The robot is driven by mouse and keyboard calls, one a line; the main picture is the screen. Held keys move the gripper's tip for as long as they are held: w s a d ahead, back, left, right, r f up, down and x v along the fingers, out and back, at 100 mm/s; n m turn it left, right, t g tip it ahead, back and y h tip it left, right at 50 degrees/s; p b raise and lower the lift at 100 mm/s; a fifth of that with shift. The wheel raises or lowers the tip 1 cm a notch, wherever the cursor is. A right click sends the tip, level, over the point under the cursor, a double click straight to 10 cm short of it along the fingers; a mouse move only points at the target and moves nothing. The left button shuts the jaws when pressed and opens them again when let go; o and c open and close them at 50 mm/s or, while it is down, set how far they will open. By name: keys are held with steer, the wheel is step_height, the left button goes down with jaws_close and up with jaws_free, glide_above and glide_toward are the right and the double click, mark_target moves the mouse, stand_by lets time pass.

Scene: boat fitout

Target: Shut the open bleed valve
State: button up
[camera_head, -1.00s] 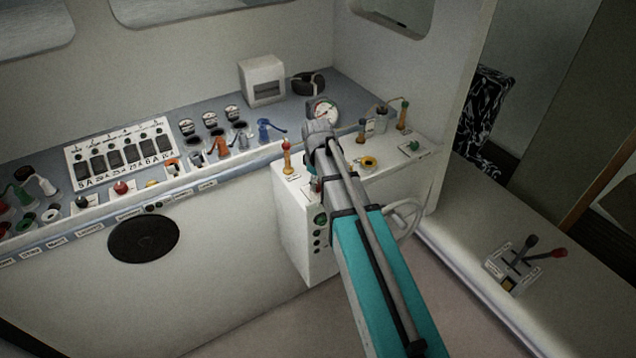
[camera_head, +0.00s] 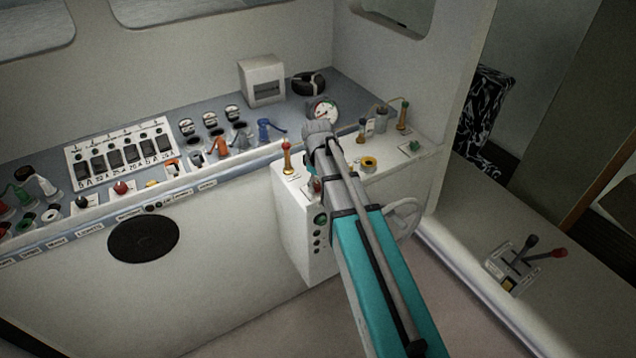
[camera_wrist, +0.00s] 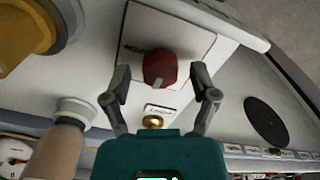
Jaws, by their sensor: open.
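In the wrist view a dark red knob (camera_wrist: 160,68) stands on a white plate with a small label below it. My gripper (camera_wrist: 160,88) is open, with one finger on each side of the red knob; I cannot tell whether they touch it. A brass fitting (camera_wrist: 153,121) shows below the label. In the head view my arm hides the gripper and most of this spot on the white box (camera_head: 300,225). Brass posts with a red (camera_head: 287,160), a blue (camera_head: 362,130) and a green top (camera_head: 403,115) stand on the box. I cannot tell which valve is open.
A handwheel (camera_head: 403,217) is on the box's side.

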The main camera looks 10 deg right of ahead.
mark_target(317, 184)
steer(key=shift+m, duration=0.3)
steer(key=shift+m, duration=2)
steer(key=m, duration=1.3)
steer(key=shift+m, duration=0.3)
step_height(317, 184, up, 14)
steer(key=p, duration=1.4)
steer(key=s+f+n+b, duration=0.4)
steer(key=s+n, duration=0.5)
steer(key=s, duration=0.3)
steer(key=s+f+b, duration=0.2)
steer(key=f+b, duration=1.2)
steer(key=s+f+n+b, duration=0.1)
steer(key=f+b, duration=1.3)
steer(key=shift+s+d+f, duration=0.15)
steer(key=shift+s+f, duration=0.05)
steer(key=shift+s, duration=0.2)
